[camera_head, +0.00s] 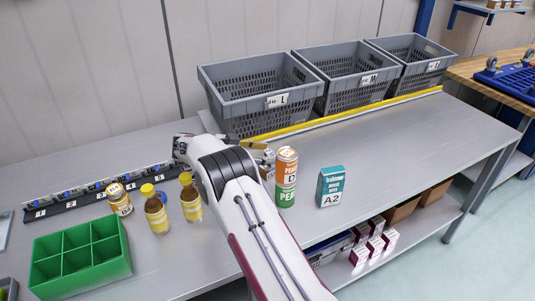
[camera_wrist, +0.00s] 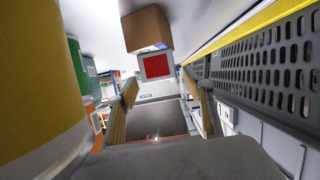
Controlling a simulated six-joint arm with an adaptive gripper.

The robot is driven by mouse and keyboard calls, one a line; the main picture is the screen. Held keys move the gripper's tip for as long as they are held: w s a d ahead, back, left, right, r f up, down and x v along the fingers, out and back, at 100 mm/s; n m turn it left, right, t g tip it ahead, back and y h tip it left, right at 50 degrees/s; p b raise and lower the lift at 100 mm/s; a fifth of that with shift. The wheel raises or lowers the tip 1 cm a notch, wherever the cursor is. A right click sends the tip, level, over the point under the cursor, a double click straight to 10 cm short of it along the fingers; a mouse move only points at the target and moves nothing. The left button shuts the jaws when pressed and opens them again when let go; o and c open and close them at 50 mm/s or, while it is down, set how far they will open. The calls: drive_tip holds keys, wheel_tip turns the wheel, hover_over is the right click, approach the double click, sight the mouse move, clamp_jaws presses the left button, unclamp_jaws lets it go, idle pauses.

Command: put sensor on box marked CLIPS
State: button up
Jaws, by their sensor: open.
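My gripper (camera_head: 258,151) is low over the grey table, behind my forearm in the head view. In the wrist view its two tan fingers stand apart and my gripper (camera_wrist: 165,98) is empty. In the head view my arm covers most of that spot. No label reading CLIPS is legible.
Grey crates L (camera_head: 262,88), M (camera_head: 347,72) and a third (camera_head: 411,58) stand behind a yellow strip (camera_head: 340,117). Two amber bottles (camera_head: 157,215), a jar (camera_head: 120,200), a green divided tray (camera_head: 80,258) and a black rail (camera_head: 88,199) stand left. The table's right is clear.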

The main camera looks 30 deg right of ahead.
drive_tip(key=shift+v, duration=1.15)
wheel_tip(320, 180, up, 7)
drive_tip(key=shift+d, duration=0.15)
